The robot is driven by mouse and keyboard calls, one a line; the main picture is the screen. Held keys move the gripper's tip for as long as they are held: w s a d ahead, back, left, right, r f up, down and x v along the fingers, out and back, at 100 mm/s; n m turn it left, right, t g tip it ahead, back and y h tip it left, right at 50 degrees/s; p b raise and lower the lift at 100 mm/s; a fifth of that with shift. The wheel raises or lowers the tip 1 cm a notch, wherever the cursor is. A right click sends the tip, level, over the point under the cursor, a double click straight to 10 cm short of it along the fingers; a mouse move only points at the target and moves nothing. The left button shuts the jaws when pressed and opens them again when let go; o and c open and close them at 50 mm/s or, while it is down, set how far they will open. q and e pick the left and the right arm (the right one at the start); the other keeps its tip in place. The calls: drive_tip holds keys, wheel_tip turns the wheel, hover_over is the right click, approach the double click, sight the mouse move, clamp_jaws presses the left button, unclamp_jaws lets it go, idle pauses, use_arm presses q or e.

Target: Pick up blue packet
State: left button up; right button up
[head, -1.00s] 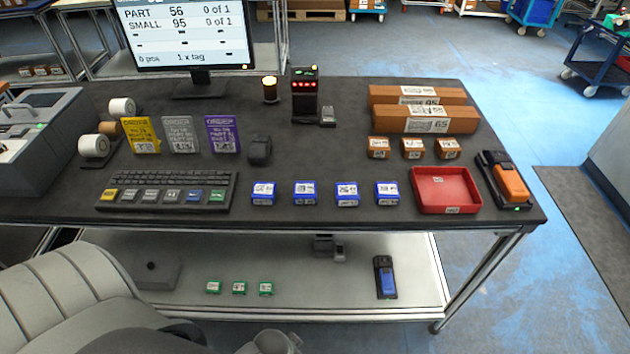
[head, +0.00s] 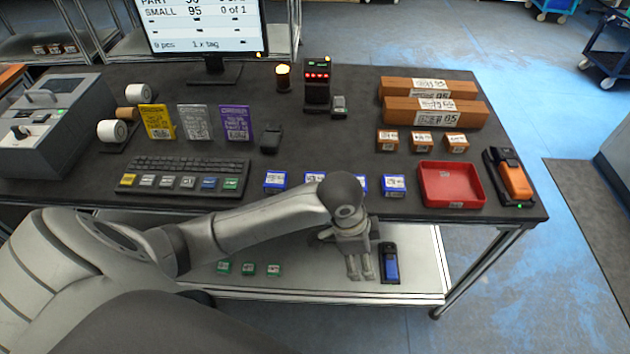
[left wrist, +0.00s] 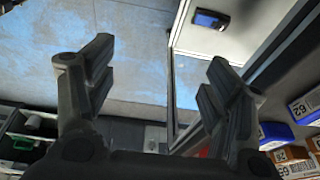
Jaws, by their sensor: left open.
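Several blue packets with white labels stand in a row near the front edge of the table. The leftmost packet (head: 275,180) and the rightmost packet (head: 393,186) show clearly; my left arm partly covers the ones between. My left gripper (head: 360,272) is open and empty, in front of the table edge and apart from the packets. In the left wrist view its two fingers (left wrist: 160,70) are spread, with nothing between them. Two blue packets, one of them (left wrist: 274,135), show there at the right, outside the fingers. My right gripper is not in view.
A red tray (head: 483,187) and an orange-and-black scanner (head: 514,180) are right of the packets. A keyboard (head: 185,175) is left of them. Small brown boxes (head: 422,143) stand behind. The lower shelf (head: 320,281) holds green packets (head: 248,269) and a blue-black device (head: 389,265).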

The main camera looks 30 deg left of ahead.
use_arm(q)
drive_tip(key=w+a+r+m+g+y, duration=0.1)
drive_tip(key=w+a+r+y, duration=0.1)
drive_tip(key=w+a+r, duration=0.45)
wheel_tip(320, 180, up, 6)
drive_tip(key=n, duration=0.1)
hover_over(315, 179)
drive_tip(key=shift+g, duration=0.4)
drive_tip(key=f, duration=0.5)
drive_tip(key=shift+s+p, duration=0.2)
drive_tip(key=shift+p, duration=0.2)
drive_tip(key=shift+w+f+p, duration=0.2)
drive_tip(key=shift+f+p, duration=0.65)
drive_tip(key=shift+f, duration=1.95)
drive_tip(key=c, duration=1.2)
drive_tip(key=shift+r, duration=0.1)
